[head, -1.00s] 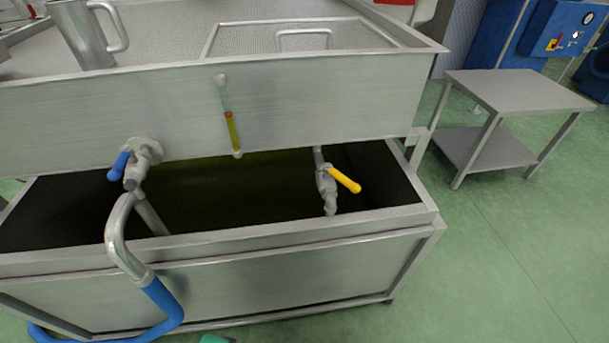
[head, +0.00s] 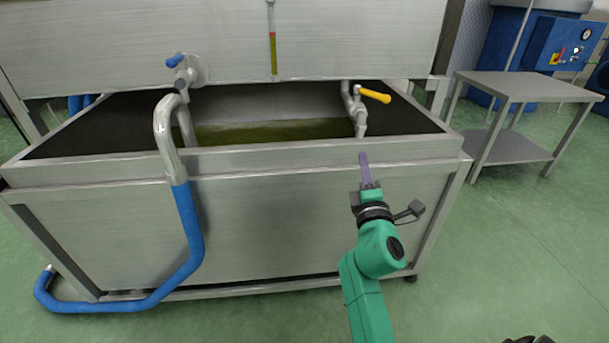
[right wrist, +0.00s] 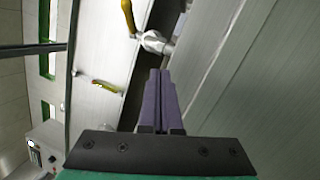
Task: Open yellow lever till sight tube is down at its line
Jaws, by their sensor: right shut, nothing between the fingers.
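The yellow lever (head: 375,96) sits on the grey valve (head: 358,115) under the upper tank and points right, slightly downward. The sight tube (head: 273,50) is upright on the tank's front wall, with amber liquid in its lower part and a reddish mark near the liquid's top. My right gripper (head: 364,160) is shut and empty, its purple fingers in front of the trough's rim, below and apart from the lever. In the right wrist view the fingers (right wrist: 160,100) are together, with the lever (right wrist: 128,15) beyond them and the sight tube (right wrist: 106,86) left. My left gripper is not in view.
The lower trough (head: 240,165) has a raised front rim and holds some greenish liquid. A blue-handled valve (head: 185,72) with a blue hose (head: 190,225) stands at left. A steel side table (head: 525,88) stands at right. The green floor between is clear.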

